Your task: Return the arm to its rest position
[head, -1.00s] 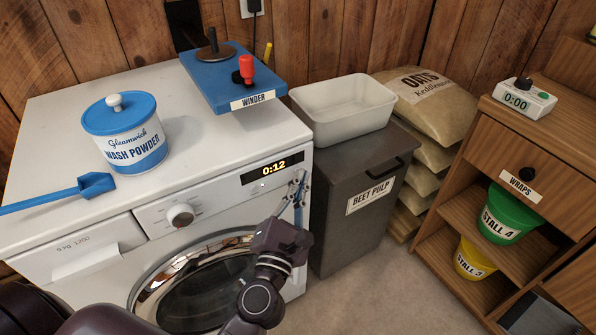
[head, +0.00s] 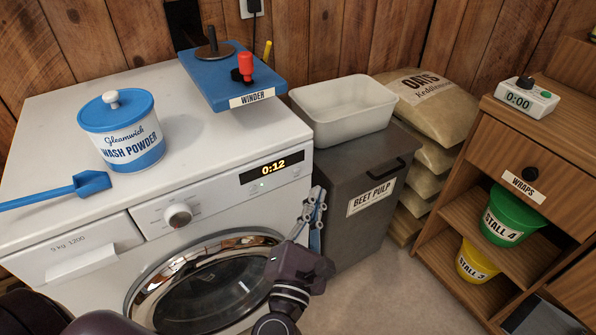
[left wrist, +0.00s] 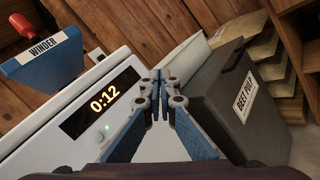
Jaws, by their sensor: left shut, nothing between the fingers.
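My left gripper (head: 314,208) is in front of the right edge of the washing machine (head: 220,180), below its display reading 0:12. It is shut and empty, and its fingertips meet in the left wrist view (left wrist: 160,85). My left arm comes in from the bottom left of the head view. The grey BEET PULP bin (head: 362,190) is just behind and to the right of the gripper. My right gripper does not show in either view.
On the washer stand a WASH POWDER tub (head: 122,132), a blue scoop (head: 85,186) and a blue WINDER (head: 235,78). A white tray (head: 343,105) rests on the bin. Oats sacks (head: 428,105) and a wooden cabinet (head: 530,150) stand right. Open floor (head: 385,275) lies between.

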